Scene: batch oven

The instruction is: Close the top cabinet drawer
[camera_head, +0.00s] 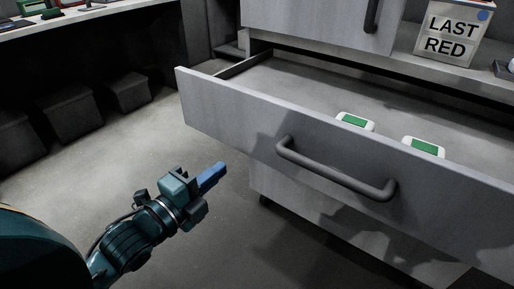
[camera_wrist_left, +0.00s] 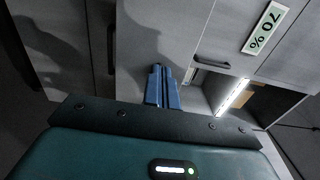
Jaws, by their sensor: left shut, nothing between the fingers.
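A grey cabinet drawer (camera_head: 230,105) is pulled well out in the head view, with a dark bar handle (camera_head: 335,172) across its front. Two white and green items, a left one (camera_head: 355,121) and a right one (camera_head: 423,146), lie inside it. My left gripper (camera_head: 219,169) has its blue fingers shut and empty. In the picture it is left of the handle and below the drawer's left part, apart from the handle. In the left wrist view the closed fingers (camera_wrist_left: 160,72) point toward grey cabinet fronts. My right gripper is not in view.
Another grey front with a handle (camera_head: 371,16) is above the open drawer. A "LAST RED" sign (camera_head: 450,34) stands on a ledge at upper right. Dark bins (camera_head: 72,112) sit under a counter at left. The floor (camera_head: 120,150) between is clear. A "70 %" label (camera_wrist_left: 265,27) shows in the wrist view.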

